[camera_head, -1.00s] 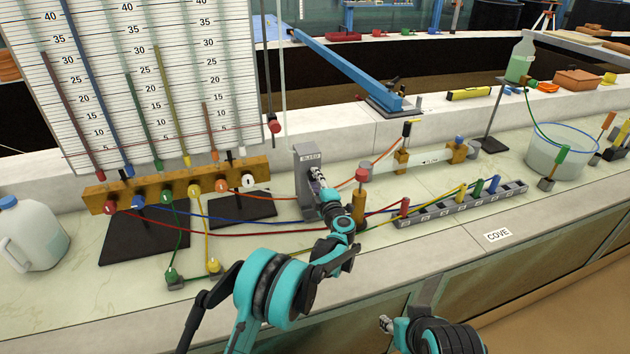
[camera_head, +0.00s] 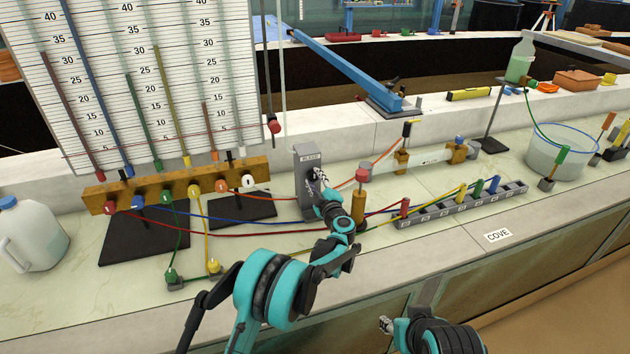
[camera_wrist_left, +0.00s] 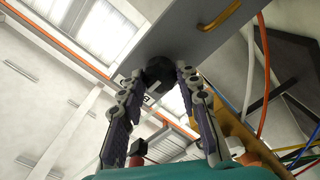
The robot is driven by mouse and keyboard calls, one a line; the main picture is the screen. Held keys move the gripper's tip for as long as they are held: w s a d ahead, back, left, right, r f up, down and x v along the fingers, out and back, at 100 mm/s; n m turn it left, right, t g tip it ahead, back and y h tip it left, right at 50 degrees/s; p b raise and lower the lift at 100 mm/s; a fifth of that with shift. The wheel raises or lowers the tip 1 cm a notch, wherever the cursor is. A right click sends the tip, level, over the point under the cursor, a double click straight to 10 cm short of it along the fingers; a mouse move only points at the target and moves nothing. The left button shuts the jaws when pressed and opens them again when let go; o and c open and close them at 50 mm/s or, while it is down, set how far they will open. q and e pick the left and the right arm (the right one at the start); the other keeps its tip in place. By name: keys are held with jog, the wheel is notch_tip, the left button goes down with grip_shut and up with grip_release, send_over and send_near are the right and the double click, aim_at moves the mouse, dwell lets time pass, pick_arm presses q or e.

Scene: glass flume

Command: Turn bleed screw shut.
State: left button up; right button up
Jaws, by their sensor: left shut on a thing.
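The bleed screw is a dark knob (camera_wrist_left: 160,70) on the face of a grey upright block (camera_head: 305,205) with a label near its top. In the wrist view the two fingers of my left gripper (camera_wrist_left: 160,78) stand on either side of the knob, tips against it. In the head view my left gripper (camera_head: 319,180) reaches up to the front of the block and mostly hides the knob. How far the screw is turned cannot be read. My right gripper (camera_head: 386,325) shows only in small part at the bottom edge, away from the block, its jaws unclear.
Left of the block is a wooden manifold (camera_head: 175,186) with coloured tubes below the gauge board (camera_head: 150,90). A red-topped wooden post (camera_head: 358,205) stands close right of my left wrist. A grey socket strip (camera_head: 450,208) lies further right. Tubes cross the bench near the block.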

pick_arm(q)
jog(key=shift+c, duration=0.2)
jog(key=o, duration=1.2)
jog(key=shift+c, duration=0.2)
jog(key=v, duration=1.2)
jog(key=shift+r, duration=0.1)
jog(key=s+a+r+m+h, duration=0.1)
jog(key=s+r+m+h, duration=0.15)
jog(key=r, duration=0.35)
jog(key=s+a+r+m+t+h, duration=0.1)
jog(key=s+r+m+h, duration=0.1)
jog(key=r+m+h, duration=0.35)
jog(key=s+a+r+m+h, duration=0.1)
jog(key=s+r+m+h, duration=0.1)
jog(key=r, duration=0.6)
jog(key=s+a+f+m+g+y, duration=0.1)
jog(key=s+a+f+g, duration=0.2)
jog(key=s+a+f, duration=0.3)
jog(key=s+a+f+m+g+y, duration=0.2)
jog(key=s+a+f+g, duration=0.2)
jog(key=s, duration=1.1)
jog(key=s+a+f+m+g+y, duration=0.1)
jog(key=s+a+f+g, duration=0.3)
jog(key=s+a+f, duration=0.4)
jog(key=s+a, duration=0.1)
jog(key=s, duration=0.2)
jog(key=shift+f+m, duration=0.3)
jog(key=shift+f, duration=0.1)
